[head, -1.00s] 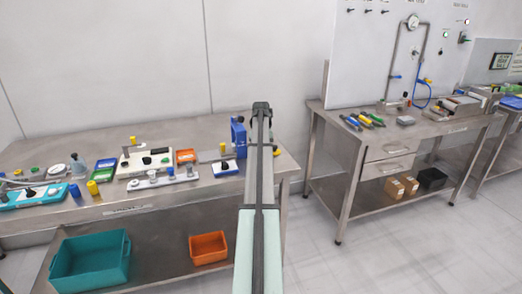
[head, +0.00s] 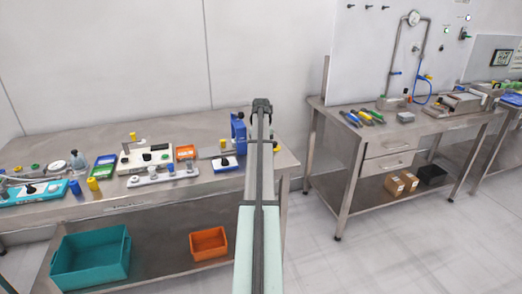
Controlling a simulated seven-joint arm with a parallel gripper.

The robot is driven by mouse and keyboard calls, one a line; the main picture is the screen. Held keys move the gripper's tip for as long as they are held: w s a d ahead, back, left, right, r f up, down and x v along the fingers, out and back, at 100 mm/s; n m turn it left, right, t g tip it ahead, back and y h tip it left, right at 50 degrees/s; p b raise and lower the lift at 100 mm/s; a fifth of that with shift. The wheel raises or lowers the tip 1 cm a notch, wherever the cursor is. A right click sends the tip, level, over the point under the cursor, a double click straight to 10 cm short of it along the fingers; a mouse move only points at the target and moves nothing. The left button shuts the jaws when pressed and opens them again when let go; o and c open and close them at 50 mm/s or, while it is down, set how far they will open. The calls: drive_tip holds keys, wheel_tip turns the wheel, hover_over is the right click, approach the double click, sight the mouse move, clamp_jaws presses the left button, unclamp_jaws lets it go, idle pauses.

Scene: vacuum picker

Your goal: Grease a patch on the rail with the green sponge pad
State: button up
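My own arm runs up the middle of the head view. A small dark part (head: 262,105) at its far end may be my gripper, but no fingers can be made out. A pale rail-like strip (head: 155,180) with dark and blue knobs lies on the left bench. A teal base (head: 35,194) with a grey bar and black knobs lies farther left. Which one is the task's rail is unclear. A green-and-blue tray (head: 102,167) and a small green round item (head: 35,167) are nearby. I cannot tell which green thing is the sponge pad.
The left steel bench (head: 130,206) also holds a white fixture (head: 131,162), an orange tray (head: 186,152) and a blue stand (head: 238,134). A teal bin (head: 90,258) and an orange bin (head: 208,244) sit below. A second bench (head: 350,133) stands right, across a floor gap.

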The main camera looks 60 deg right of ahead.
drive_tip(key=shift+f, duration=0.5)
idle(1.3)
drive_tip(key=shift+r, duration=0.1)
drive_tip(key=shift+r, duration=3.45)
